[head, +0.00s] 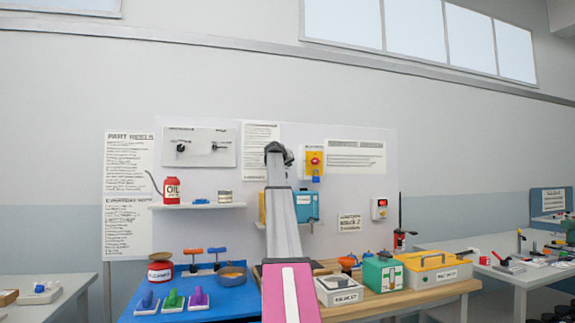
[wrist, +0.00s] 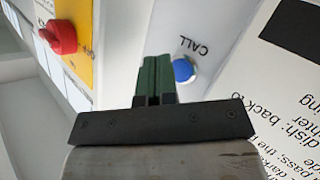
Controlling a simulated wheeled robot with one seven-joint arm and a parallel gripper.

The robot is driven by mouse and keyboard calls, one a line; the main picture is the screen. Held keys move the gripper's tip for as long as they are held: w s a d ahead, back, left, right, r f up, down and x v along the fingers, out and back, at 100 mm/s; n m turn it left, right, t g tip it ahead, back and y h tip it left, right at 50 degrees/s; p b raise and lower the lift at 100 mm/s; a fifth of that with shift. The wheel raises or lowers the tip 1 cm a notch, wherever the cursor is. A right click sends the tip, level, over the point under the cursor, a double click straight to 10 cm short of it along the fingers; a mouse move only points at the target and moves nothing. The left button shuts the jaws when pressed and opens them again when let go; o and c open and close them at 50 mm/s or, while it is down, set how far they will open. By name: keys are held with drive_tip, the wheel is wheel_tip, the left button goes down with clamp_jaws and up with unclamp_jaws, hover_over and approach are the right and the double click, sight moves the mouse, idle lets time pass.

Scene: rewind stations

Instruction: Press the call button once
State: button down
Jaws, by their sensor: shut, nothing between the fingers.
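The call button is a round blue button (wrist: 184,70) on a white plate (wrist: 205,30) marked CALL, whose lettering appears upside down in the wrist view. My gripper (wrist: 156,62) has green fingers pressed together with nothing between them. The fingertips are just left of the blue button in the wrist view, overlapping the plate; I cannot tell whether they touch it. In the head view my arm reaches up to the wall panel and hides the call button. The fingers do not show clearly there.
A yellow box with a red knob (wrist: 62,36) is left of the fingers in the wrist view; the yellow box (head: 314,160) also shows in the head view. A printed sheet (wrist: 280,100) is on the right. A shelf (head: 200,206) and a cluttered bench (head: 400,298) are below.

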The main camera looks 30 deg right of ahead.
drive_tip(key=s, duration=0.2)
drive_tip(key=s+a, duration=0.1)
drive_tip(key=s, duration=0.1)
drive_tip(key=shift+s+a, duration=0.1)
drive_tip(key=shift+s, duration=0.25)
idle(0.8)
